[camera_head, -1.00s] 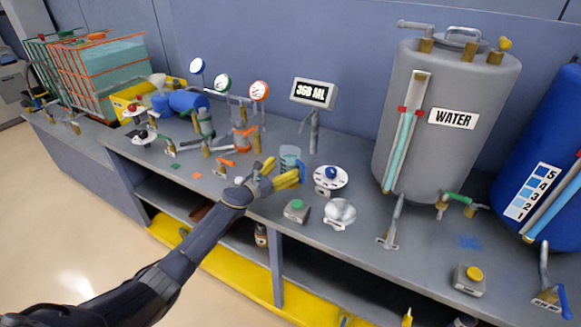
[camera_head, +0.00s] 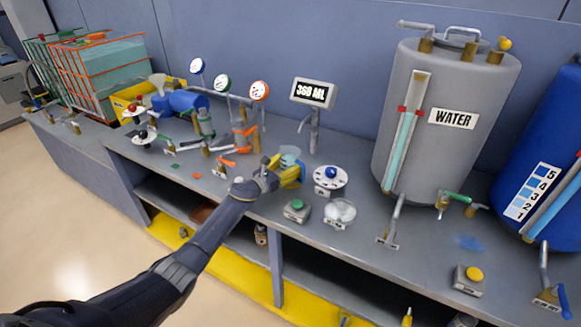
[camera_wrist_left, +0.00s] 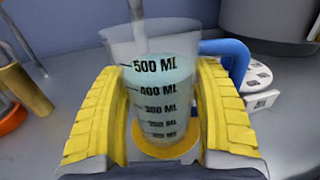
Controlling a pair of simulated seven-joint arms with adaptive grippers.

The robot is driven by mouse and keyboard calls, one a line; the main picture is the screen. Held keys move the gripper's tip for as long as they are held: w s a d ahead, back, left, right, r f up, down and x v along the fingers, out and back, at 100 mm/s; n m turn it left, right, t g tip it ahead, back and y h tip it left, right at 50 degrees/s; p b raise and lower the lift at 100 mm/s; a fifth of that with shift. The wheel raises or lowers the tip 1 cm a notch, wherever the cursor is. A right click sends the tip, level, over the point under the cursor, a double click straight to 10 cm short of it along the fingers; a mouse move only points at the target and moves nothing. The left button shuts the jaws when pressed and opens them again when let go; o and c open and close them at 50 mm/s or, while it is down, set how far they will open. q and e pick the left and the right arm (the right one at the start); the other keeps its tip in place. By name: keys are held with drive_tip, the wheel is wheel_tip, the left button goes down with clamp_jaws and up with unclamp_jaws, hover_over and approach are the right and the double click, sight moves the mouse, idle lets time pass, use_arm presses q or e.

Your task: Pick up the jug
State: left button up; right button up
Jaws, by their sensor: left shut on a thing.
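The jug (camera_wrist_left: 165,85) is a clear measuring cup with black marks up to 500 ML, a blue handle (camera_wrist_left: 232,55) and pale liquid inside. It also shows in the head view (camera_head: 290,157), partly hidden by the gripper. My left gripper (camera_wrist_left: 160,120) has its two yellow ribbed fingers shut on the jug from both sides. In the head view my left gripper (camera_head: 288,177) reaches the jug from the front. The jug looks upright. An orange-yellow disc shows at its base. I cannot tell whether the jug is clear of the bench. My right gripper is not in view.
A spout under the 360 ML display (camera_head: 311,92) stands just behind the jug. The grey WATER tank (camera_head: 440,160) stands further right.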

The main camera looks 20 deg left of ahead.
sight(290, 151)
use_arm(q)
drive_tip(key=shift+r, duration=0.1)
drive_tip(key=c, duration=0.5)
drive_tip(key=shift+o, duration=0.2)
drive_tip(key=shift+r, duration=0.1)
drive_tip(key=r, duration=1)
drive_tip(key=shift+w+d+r, duration=0.15)
drive_tip(key=shift+d, duration=0.05)
drive_tip(key=shift+a+r, duration=0.2)
drive_tip(key=shift+r, duration=0.3)
wheel_tip(290, 151, up, 8)
drive_tip(key=shift+r, duration=0.2)
